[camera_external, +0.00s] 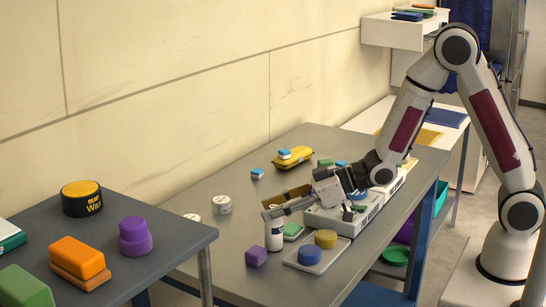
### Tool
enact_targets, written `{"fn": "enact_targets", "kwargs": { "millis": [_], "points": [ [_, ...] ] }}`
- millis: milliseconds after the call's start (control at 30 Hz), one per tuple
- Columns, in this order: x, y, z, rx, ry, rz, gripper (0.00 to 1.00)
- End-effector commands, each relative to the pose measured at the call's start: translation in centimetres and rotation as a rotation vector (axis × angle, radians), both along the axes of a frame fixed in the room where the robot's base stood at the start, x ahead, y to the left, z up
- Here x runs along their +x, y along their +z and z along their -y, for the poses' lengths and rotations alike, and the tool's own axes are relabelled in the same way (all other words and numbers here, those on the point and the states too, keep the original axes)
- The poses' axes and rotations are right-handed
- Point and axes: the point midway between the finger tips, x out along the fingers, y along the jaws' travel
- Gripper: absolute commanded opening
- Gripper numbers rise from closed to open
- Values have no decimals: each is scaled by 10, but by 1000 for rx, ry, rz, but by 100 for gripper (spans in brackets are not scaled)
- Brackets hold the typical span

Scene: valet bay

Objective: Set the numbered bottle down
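A small white bottle (274,238) with a dark band near its top stands upright, or is held upright, at the middle of the grey table (215,262). Its number cannot be read at this size. My gripper (268,211) reaches in from the right, with its fingertips at the bottle's top. The fingers partly cover the top. I cannot tell whether they grip it, or whether the bottle's base touches the table.
A purple block (256,257) sits close left of the bottle. A pale tray (318,264) with blue and yellow round pieces lies to its right. White tins (222,204) and a yellow case (292,158) stand behind. The table's front left is clear.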

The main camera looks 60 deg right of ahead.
Motion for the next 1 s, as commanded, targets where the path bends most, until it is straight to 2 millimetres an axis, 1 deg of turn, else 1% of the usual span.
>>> {"fn": "enact_targets", "kwargs": {
  "millis": [267, 700, 1000],
  "points": [
    [-15, 9, 10, 0, -2, 2, 34],
    [-50, 25, 31, 1, -2, 1, 34],
    [-59, 29, 36, 0, 0, 0, 34]
  ]
}}
